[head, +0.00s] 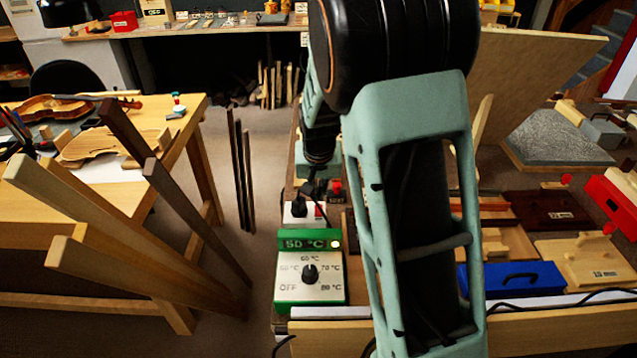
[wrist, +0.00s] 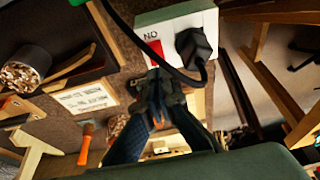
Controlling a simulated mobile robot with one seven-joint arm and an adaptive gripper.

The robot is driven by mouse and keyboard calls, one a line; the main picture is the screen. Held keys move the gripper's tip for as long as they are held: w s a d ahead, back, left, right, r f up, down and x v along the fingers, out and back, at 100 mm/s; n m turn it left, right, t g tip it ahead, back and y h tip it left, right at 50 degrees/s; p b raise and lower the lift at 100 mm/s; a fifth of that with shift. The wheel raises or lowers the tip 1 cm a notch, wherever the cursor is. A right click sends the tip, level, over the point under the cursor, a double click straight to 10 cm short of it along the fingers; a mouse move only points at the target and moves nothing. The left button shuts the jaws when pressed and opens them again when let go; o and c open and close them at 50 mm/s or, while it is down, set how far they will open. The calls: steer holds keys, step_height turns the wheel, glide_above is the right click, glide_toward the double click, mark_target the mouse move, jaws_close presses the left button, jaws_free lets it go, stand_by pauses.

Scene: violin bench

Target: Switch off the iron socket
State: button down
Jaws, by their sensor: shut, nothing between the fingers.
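The iron socket (wrist: 176,20) is a white box in the wrist view, with a black plug (wrist: 193,48) in it and a red switch (wrist: 153,51) beside the plug. An upside-down "ON" label sits by the switch. In the head view the socket (head: 291,218) stands behind the green control box, partly hidden by its plug. My gripper (wrist: 156,82) is shut and empty, with its fingertips close to the red switch. I cannot tell whether they touch it. In the head view my arm reaches over the bench and the fingertips are hard to make out.
A black cable (wrist: 166,68) runs from the plug past my fingertips. A green and white control box (head: 309,290) reads 50 °C, with a lit lamp. Wooden strips (head: 150,250) stand at left. A blue box (head: 510,279) lies at right. A can (wrist: 24,69) is at left in the wrist view.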

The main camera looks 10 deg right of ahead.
mark_target(319, 212)
steer(key=shift+s+x, duration=0.15)
steer(key=shift+x, duration=0.6)
steer(key=shift+s+x, duration=0.2)
steer(key=shift+x, duration=0.5)
steer(key=shift+f, duration=0.2)
steer(key=shift+w+f+b, duration=0.2)
steer(key=shift+f+b, duration=0.25)
steer(key=shift+b, duration=0.05)
steer(key=shift+r, duration=0.2)
steer(key=shift+f, duration=0.1)
steer(key=shift+s+a, duration=0.1)
steer(key=shift+s, duration=0.1)
steer(key=shift+s+a+f, duration=0.1)
steer(key=shift+s, duration=0.65)
